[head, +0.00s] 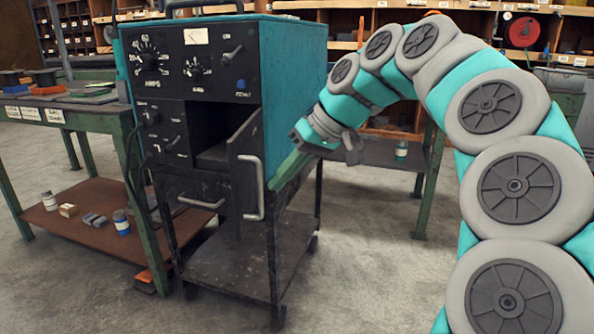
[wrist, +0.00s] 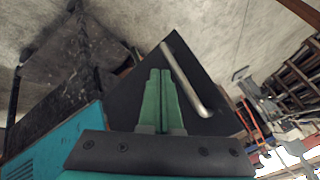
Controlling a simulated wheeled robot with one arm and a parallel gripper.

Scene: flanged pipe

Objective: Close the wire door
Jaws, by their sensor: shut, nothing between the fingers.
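The wire door (head: 240,190) is a dark panel on the front of the teal and black welding machine (head: 295,65). It stands open, swung out from the dark compartment (head: 208,125). A pale bar handle (head: 252,188) is on its face. My gripper (head: 277,182) has green fingers, shut and empty, just right of the door and its handle. In the wrist view, the shut fingers (wrist: 160,75) lie over the door panel (wrist: 200,65), with the handle (wrist: 186,80) to their right. I cannot tell whether the fingertips touch the door.
The machine stands on a dark wheeled cart (head: 235,265). A green-framed workbench (head: 60,115) with bottles on its lower shelf is at the left. Shelving and another bench stand behind. The concrete floor (head: 375,270) right of the cart is clear.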

